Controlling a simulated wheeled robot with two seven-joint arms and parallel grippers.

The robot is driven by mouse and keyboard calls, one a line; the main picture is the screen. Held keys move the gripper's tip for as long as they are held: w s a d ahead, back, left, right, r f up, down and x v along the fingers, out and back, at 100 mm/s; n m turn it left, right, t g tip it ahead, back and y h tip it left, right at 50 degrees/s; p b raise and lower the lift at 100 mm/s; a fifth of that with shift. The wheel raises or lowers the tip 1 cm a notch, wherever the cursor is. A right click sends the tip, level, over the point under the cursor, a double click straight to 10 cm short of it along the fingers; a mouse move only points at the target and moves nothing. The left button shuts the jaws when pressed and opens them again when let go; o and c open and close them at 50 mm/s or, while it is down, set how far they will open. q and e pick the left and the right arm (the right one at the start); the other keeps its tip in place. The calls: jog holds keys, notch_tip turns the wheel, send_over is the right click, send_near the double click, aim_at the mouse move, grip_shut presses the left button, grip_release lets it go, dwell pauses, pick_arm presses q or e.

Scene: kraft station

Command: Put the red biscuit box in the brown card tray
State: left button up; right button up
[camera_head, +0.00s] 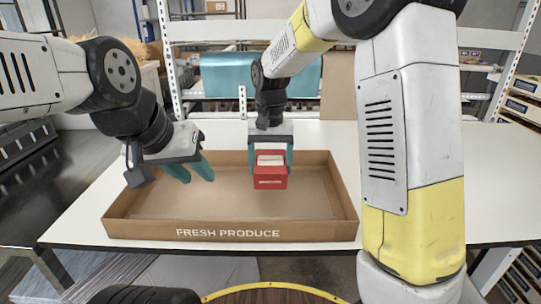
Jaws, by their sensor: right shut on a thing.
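The red biscuit box (270,180) shows in the head view, upright, with pale label patches. My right gripper (271,165) is shut on it from above, with its teal fingers on either side. The brown card tray (228,231), marked "FRESH PRODUCE", lies on the white table. The box is over the inside of the tray, right of its middle. I cannot tell whether the box touches the tray floor. My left gripper (196,170) is empty, with its teal fingers apart, over the left part of the tray.
A metal surface (30,170) lies at the left.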

jog(key=shift+f, duration=3.35)
jog(key=o, duration=1.6)
jog(key=shift+f, duration=0.1)
jog(key=shift+r, duration=6.55)
